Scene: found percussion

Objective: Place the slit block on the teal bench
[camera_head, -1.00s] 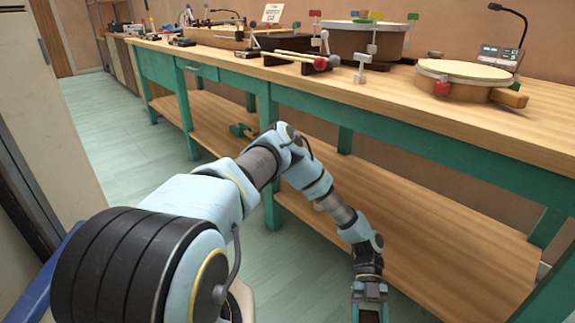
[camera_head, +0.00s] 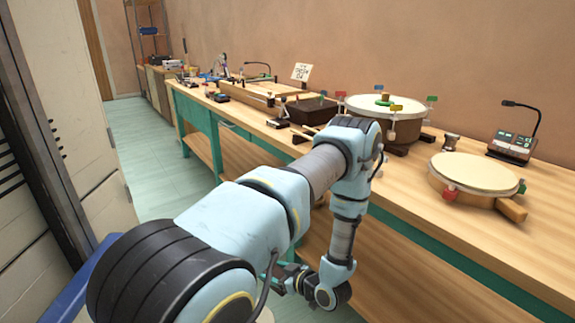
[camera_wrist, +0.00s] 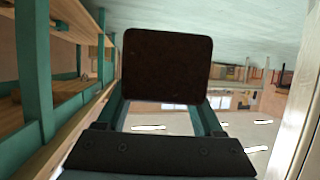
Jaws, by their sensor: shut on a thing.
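The slit block (camera_wrist: 167,66) is a dark brown rounded slab in the wrist view. My gripper (camera_wrist: 163,103) is shut on it, with teal fingers on either side. No slit shows on the face in view. In the head view, my gripper (camera_head: 276,269) is low, in front of the bench and below its top, partly hidden by my arm. I cannot make out the block there. The teal bench (camera_head: 425,252) has a light wooden top and teal legs and apron, and runs along the wall.
A round drum (camera_head: 470,174) and a black microphone unit (camera_head: 513,145) stand at the bench's right. A larger drum (camera_head: 378,118) with coloured clamps stands further back. A dark box (camera_head: 312,110) and a small white sign (camera_head: 301,72) are beyond. The front right top is clear.

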